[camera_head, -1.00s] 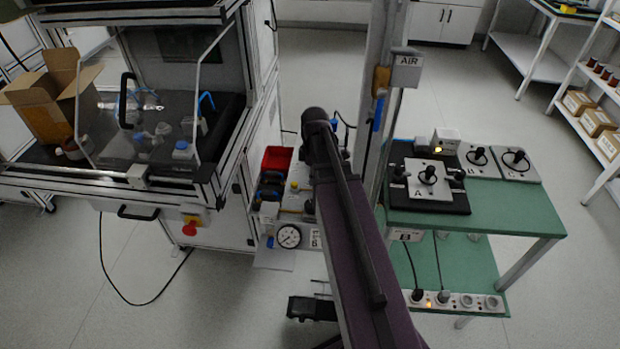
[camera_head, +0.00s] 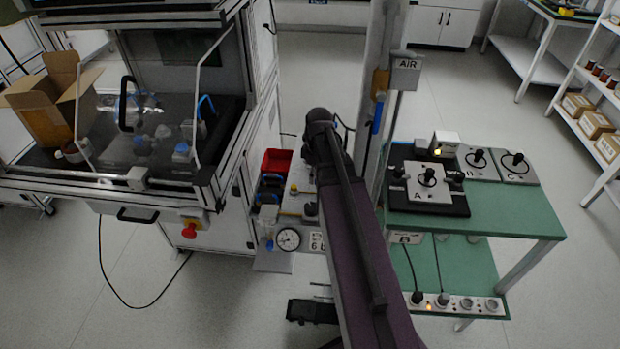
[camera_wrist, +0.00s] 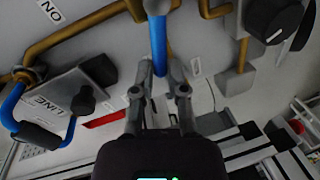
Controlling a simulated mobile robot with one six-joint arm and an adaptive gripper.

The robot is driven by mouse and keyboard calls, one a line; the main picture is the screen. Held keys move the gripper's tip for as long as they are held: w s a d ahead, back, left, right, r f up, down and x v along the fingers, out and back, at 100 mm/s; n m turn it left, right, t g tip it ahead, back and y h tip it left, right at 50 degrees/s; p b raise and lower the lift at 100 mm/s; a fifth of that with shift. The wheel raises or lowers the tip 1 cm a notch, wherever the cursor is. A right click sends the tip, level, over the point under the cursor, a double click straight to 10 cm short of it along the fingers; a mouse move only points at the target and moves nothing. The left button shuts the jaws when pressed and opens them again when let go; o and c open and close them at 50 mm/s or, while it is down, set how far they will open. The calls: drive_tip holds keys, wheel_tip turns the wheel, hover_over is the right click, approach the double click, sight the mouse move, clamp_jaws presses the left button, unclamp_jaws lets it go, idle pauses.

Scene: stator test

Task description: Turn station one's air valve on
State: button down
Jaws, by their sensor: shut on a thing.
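In the wrist view my gripper (camera_wrist: 160,92) is shut on a blue lever (camera_wrist: 158,48). The lever runs straight up the picture from between the fingers to a fitting at the top edge, which is partly cut off. A label that reads ON upside down (camera_wrist: 50,11) is at upper left, beside brass pipework (camera_wrist: 75,35). The lever points away from this label in the picture. In the head view my arm hides the gripper and the held lever. There, a blue handle (camera_head: 378,113) hangs on the post under a sign that reads AIR (camera_head: 406,63).
A second blue lever or handle (camera_wrist: 18,108) and a plate reading LINE (camera_wrist: 70,98) are at left in the wrist view, with a dark knob (camera_wrist: 275,18) at upper right. A pressure gauge (camera_head: 288,239) and a green table (camera_head: 505,215) flank my arm.

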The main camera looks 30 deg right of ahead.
drive_tip(key=c, duration=0.7)
unclamp_jaws()
drive_tip(key=s+a+r+m+p, duration=0.2)
drive_tip(key=a+r+p, duration=0.4)
drive_tip(key=r+p, duration=0.3)
drive_tip(key=s+a+r+m+t+h+p, duration=0.1)
drive_tip(key=a+r+p, duration=0.4)
drive_tip(key=r+p, duration=0.5)
drive_tip(key=s+a+r+m+p, duration=0.3)
drive_tip(key=a+r+m+p, duration=0.2)
drive_tip(key=r+p, duration=0.5)
drive_tip(key=shift+a+h, duration=0.3)
drive_tip(key=shift+a, duration=0.55)
drive_tip(key=shift+f, duration=0.1)
